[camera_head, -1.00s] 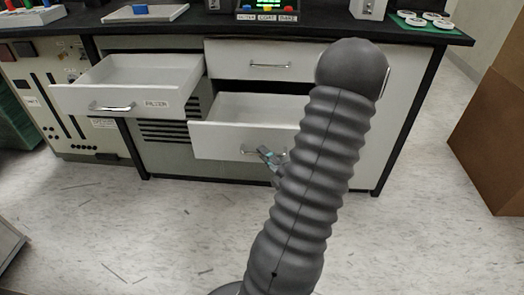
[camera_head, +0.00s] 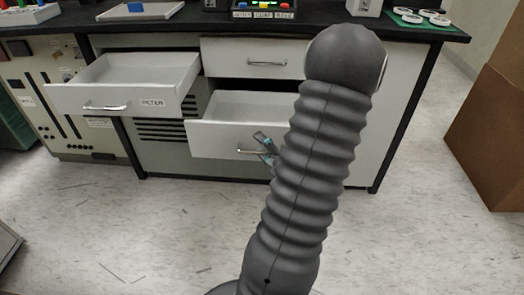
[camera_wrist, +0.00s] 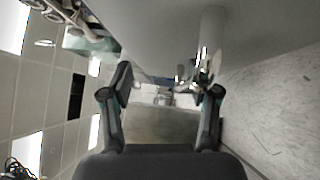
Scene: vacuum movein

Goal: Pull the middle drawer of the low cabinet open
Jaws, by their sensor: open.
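The low cabinet (camera_head: 163,157) stands under a black worktop. Its lower right drawer (camera_head: 215,139) is pulled out, and the inside shows. This drawer's bar handle (camera_head: 246,151) is on its front, partly hidden by my gripper and arm. My gripper (camera_head: 265,147) is at the right end of this handle. In the wrist view my gripper (camera_wrist: 168,84) has its two fingers spread wide apart. A shiny metal handle (camera_wrist: 204,52) shows near the right finger; I cannot tell whether they touch. The drawer above (camera_head: 225,58) is closed. A left drawer (camera_head: 135,85) with a small label is pulled out.
My dark ribbed arm hides the cabinet's right part. A brown box (camera_head: 490,140) stands at the right. The worktop (camera_head: 330,27) holds a button panel (camera_head: 263,10) and a green mat (camera_head: 400,18) with white round pieces. The floor (camera_head: 150,225) in front is clear.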

